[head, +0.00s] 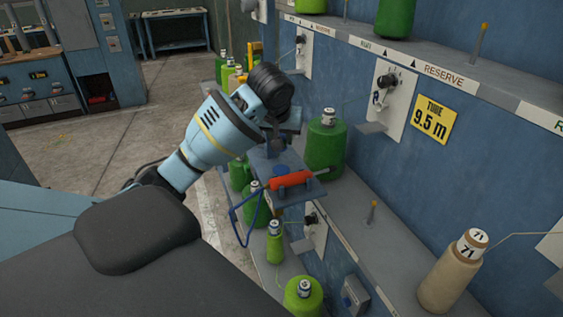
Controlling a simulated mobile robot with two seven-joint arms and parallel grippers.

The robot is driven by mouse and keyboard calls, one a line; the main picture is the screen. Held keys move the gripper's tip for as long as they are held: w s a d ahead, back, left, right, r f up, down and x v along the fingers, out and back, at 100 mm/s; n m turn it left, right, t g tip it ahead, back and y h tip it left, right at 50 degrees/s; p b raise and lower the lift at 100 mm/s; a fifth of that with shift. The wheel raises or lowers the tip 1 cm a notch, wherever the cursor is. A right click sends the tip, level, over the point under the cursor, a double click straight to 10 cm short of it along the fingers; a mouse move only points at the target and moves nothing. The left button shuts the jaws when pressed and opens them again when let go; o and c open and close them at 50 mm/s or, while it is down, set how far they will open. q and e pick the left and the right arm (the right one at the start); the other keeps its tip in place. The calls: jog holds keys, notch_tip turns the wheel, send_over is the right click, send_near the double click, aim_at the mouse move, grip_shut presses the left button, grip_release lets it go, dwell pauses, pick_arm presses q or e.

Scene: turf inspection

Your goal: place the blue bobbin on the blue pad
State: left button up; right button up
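I see no thing that is clearly a blue bobbin or a blue pad in the head view. My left arm comes in from the left, and its black wrist bends down in front of the shelves. My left gripper (277,158) seems to be below this wrist, but its fingers cannot be made out against the grey-blue parts there. A red-orange handle (291,180) lies at a small grey-blue plate just below, with a thin blue frame (248,212) beside it. I cannot tell whether the gripper touches them. My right gripper is not in view.
Green bobbins stand on the shelves, one large (325,146) close right of my wrist. A cream bobbin (453,272) marked 71 stands at the lower right. Short pegs (372,211) rise from the shelf. A blue workbench (40,82) stands far left; the floor between is open.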

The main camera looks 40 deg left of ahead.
pick_arm(q)
notch_tip(320, 180, down, 3)
jog(key=shift+a+r, duration=0.1)
jog(key=shift+w+f, duration=0.1)
jog(key=shift+f, duration=2)
jog(key=shift+f, duration=0.1)
jog(key=o, duration=0.9)
jog(key=shift+o, duration=0.2)
jog(key=v, duration=1.2)
